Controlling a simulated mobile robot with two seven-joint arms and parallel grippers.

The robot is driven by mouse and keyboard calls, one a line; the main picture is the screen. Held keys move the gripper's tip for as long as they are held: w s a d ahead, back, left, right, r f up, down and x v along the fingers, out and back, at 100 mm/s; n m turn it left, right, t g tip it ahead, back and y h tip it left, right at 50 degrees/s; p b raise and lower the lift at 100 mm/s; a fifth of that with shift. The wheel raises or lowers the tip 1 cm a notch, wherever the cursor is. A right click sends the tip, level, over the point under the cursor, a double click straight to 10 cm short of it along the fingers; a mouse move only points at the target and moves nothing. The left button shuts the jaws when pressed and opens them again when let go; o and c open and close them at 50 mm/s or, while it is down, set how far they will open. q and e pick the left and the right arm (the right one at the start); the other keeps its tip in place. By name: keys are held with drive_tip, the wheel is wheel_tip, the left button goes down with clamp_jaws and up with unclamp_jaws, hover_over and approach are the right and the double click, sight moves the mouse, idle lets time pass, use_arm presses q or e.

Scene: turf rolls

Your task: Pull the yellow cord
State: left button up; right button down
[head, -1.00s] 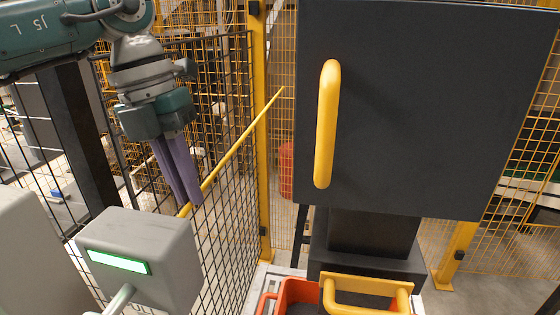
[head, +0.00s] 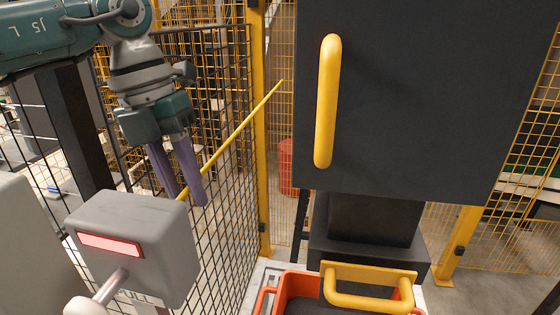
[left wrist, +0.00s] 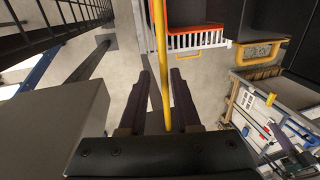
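The box's light strip (head: 110,244) glows red. My left gripper (head: 186,197), with purple fingers pointing down, is at the cord's lower end, just above and behind the box. In the left wrist view the cord (left wrist: 161,60) passes between the two fingers (left wrist: 160,82), with a gap on both sides. The left gripper is open.
A black cabinet door with a yellow handle (head: 326,102) stands to the right. Below it is an orange-red bin (head: 292,290) with another yellow handle (head: 368,301). Black mesh fence (head: 225,190) runs beside the cord. A rod with a pale knob (head: 84,306) sticks out of the box.

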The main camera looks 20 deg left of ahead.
use_arm(q)
drive_tip(key=shift+o, duration=0.6)
drive_tip(key=shift+r, duration=0.1)
wheel_tip(320, 180, up, 10)
drive_tip(key=a+b, duration=0.1)
drive_tip(key=a, duration=0.1)
drive_tip(key=shift+s+f+b, duration=0.2)
drive_tip(key=shift+s+b, duration=0.05)
drive_tip(key=shift+b, duration=0.05)
